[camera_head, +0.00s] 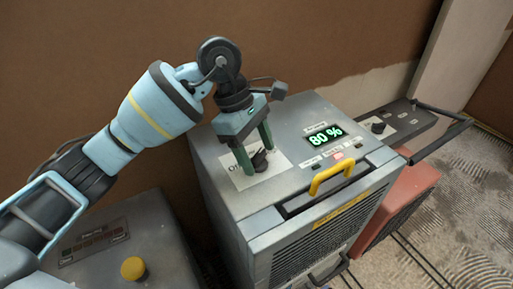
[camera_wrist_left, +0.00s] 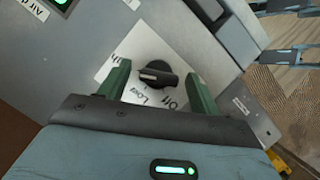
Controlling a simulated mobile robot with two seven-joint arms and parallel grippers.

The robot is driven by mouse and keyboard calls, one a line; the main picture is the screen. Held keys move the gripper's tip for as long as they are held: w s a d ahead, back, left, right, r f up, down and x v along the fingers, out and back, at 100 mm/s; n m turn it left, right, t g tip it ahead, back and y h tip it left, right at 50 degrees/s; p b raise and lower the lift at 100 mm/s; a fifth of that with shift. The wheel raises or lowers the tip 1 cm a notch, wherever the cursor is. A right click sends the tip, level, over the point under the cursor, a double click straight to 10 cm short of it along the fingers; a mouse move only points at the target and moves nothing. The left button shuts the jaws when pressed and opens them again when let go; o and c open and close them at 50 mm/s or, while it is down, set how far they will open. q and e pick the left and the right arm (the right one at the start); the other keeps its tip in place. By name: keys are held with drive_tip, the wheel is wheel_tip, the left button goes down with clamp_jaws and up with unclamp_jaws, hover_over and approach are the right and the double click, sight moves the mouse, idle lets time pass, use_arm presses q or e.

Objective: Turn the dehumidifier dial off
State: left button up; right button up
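The dehumidifier (camera_head: 224,185) is a grey metal box with a lit green display (camera_head: 325,137) reading 80 %. Its black dial (camera_head: 260,160) sits on a white label plate on the top. In the left wrist view the dial (camera_wrist_left: 157,75) shows with "Off" and "Low" printed around it. My left gripper (camera_head: 254,160) points down at the dial. Its two green fingers are apart, one on either side of the dial, and I see gaps between fingers and knob in the wrist view (camera_wrist_left: 158,82). My right gripper is in neither view.
A yellow handle (camera_head: 331,175) stands up at the dehumidifier's front edge. A red unit (camera_head: 400,205) and a dark bar with another knob (camera_head: 378,126) are to the right. A brown wall is behind.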

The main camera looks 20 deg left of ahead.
use_arm(q)
drive_tip(key=c, duration=0.9)
drive_tip(key=shift+o, duration=0.2)
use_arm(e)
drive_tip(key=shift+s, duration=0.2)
